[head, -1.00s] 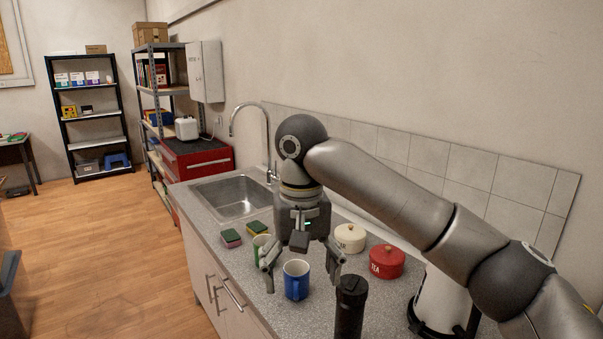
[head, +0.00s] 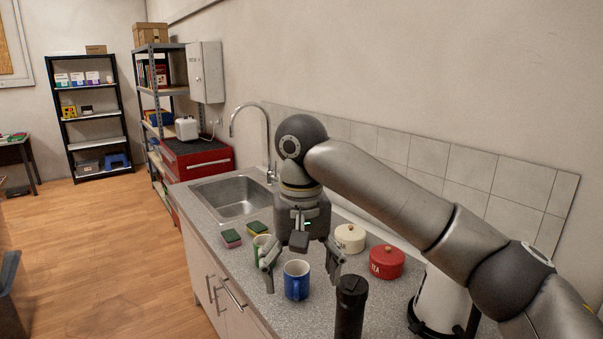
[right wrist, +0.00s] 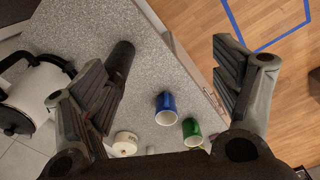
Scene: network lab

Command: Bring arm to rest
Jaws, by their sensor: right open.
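My right arm reaches in from the right in the head view, over the counter. My right gripper (head: 302,264) points down with its fingers wide apart and nothing between them. A blue mug (head: 296,280) stands on the counter between and in front of the fingers in the head view. In the right wrist view the fingers (right wrist: 172,85) are spread, with the blue mug (right wrist: 166,106) and a green mug (right wrist: 192,131) below, apart from them. The green mug (head: 262,247) is partly hidden behind a finger in the head view. My left gripper is not in view.
The counter (head: 240,285) also holds a black cylinder (head: 350,305), a red tin (head: 386,262), a cream tin (head: 350,238), a white kettle (head: 440,298) and two sponges (head: 231,238). A sink (head: 232,197) with a tall tap (head: 268,140) lies beyond. Open wooden floor is at left.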

